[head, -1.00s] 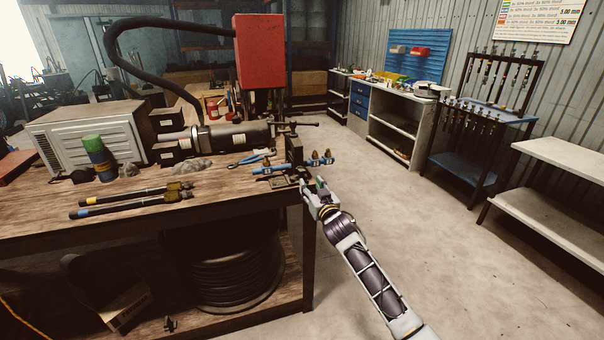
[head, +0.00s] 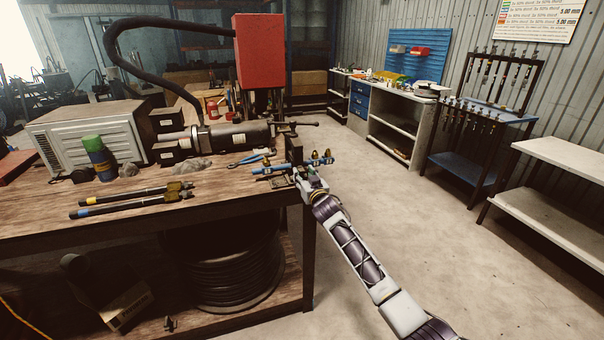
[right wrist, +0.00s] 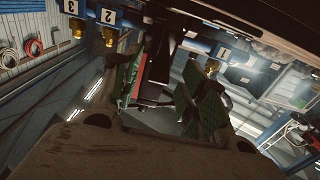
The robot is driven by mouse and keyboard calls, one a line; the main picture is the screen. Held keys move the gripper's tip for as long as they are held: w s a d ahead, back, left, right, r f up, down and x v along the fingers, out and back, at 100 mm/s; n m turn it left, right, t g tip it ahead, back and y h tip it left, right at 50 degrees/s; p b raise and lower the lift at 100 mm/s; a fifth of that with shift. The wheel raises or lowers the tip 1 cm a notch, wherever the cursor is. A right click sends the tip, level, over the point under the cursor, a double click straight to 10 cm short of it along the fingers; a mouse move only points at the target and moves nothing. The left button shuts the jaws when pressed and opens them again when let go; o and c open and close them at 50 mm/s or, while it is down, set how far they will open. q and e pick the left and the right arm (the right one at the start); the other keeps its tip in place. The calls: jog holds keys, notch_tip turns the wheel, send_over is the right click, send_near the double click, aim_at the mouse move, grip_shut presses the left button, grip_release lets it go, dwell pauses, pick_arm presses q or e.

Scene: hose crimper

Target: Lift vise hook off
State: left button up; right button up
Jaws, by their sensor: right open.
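The dark vise (head: 294,150) stands at the right end of the wooden workbench in the head view. My right gripper (head: 306,181) is at the bench's right corner, close beside the vise and just below the blue numbered bar (head: 271,169). In the right wrist view my right gripper (right wrist: 165,88) is open, with its green pads apart. A dark part with a red edge (right wrist: 153,85) shows between the pads; I cannot tell whether it is the vise hook or whether the pads touch it. My left gripper is not in view.
The blue bar with brass fittings crosses above the fingers in the right wrist view (right wrist: 110,20). Two black hoses (head: 135,199), blue pliers (head: 245,160) and a spray can (head: 99,160) lie or stand on the bench. The floor (head: 420,250) to the right is clear.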

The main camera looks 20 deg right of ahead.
jog(key=shift+w, duration=1.25)
grip_shut()
